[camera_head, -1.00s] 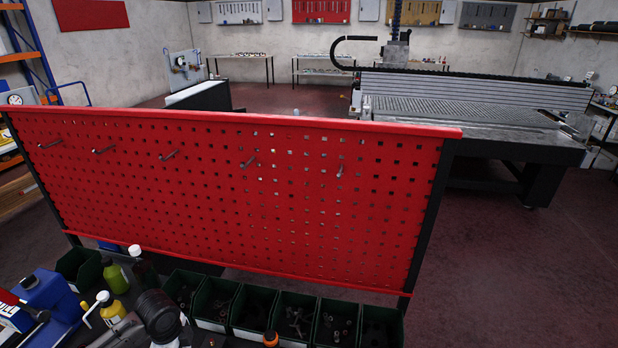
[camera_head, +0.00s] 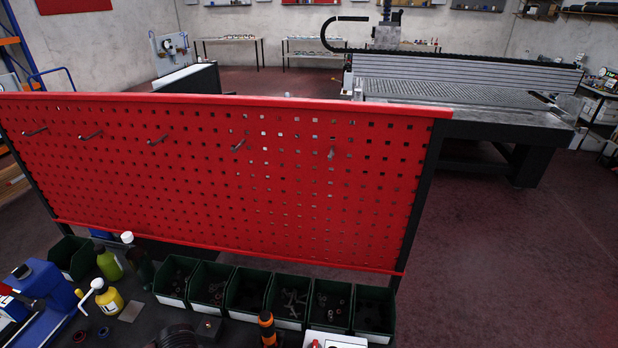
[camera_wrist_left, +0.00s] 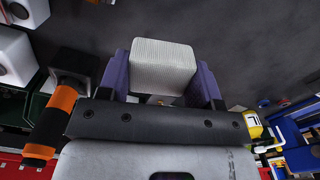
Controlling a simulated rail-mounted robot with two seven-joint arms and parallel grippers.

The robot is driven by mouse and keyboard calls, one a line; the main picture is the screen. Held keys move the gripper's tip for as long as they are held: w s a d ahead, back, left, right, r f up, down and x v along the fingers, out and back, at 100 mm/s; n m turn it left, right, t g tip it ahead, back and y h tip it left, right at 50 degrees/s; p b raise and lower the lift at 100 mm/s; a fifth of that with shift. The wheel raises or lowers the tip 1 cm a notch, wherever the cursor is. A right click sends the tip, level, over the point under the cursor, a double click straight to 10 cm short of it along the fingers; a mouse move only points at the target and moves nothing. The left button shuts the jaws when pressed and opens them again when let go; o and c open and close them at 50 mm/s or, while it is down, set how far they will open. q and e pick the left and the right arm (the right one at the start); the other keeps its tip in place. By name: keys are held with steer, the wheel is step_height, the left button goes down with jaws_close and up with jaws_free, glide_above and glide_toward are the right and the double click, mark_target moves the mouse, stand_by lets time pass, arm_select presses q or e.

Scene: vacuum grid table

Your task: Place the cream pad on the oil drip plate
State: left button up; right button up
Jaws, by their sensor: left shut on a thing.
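In the left wrist view, my left gripper (camera_wrist_left: 165,92) has purple fingers closed on the sides of a pale, ribbed block, the cream pad (camera_wrist_left: 163,68). The pad is held above a dark surface. A small flat grey-beige plate (camera_head: 131,312), apparently the oil drip plate, lies on the dark bench beside the yellow oil bottle (camera_head: 108,297) in the head view. I cannot make out my left gripper in the head view. My right gripper is in neither view.
A row of green bins (camera_head: 247,290) with small parts stands below the red perforated panel (camera_head: 220,180). A blue vise (camera_head: 45,290), a green bottle (camera_head: 109,263) and an orange-and-black tool (camera_head: 267,328) surround the bench area.

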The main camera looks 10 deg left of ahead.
arm_select(q)
steer(key=d+r+m, duration=0.2)
steer(key=d+r, duration=0.6)
steer(key=w+d+r+m, duration=0.1)
steer(key=w+r, duration=0.3)
steer(key=r, duration=0.3)
steer(key=w+d+r, duration=0.1)
steer(key=w+r, duration=0.3)
steer(key=r, duration=0.3)
steer(key=s+r+p, duration=0.4)
steer(key=r+p, duration=0.5)
steer(key=p, duration=0.1)
steer(key=s+r+p, duration=0.4)
steer(key=r+p, duration=0.5)
steer(key=p, duration=0.2)
steer(key=shift+s+r, duration=0.2)
steer(key=shift+s, duration=0.15)
steer(key=shift+d, duration=0.1)
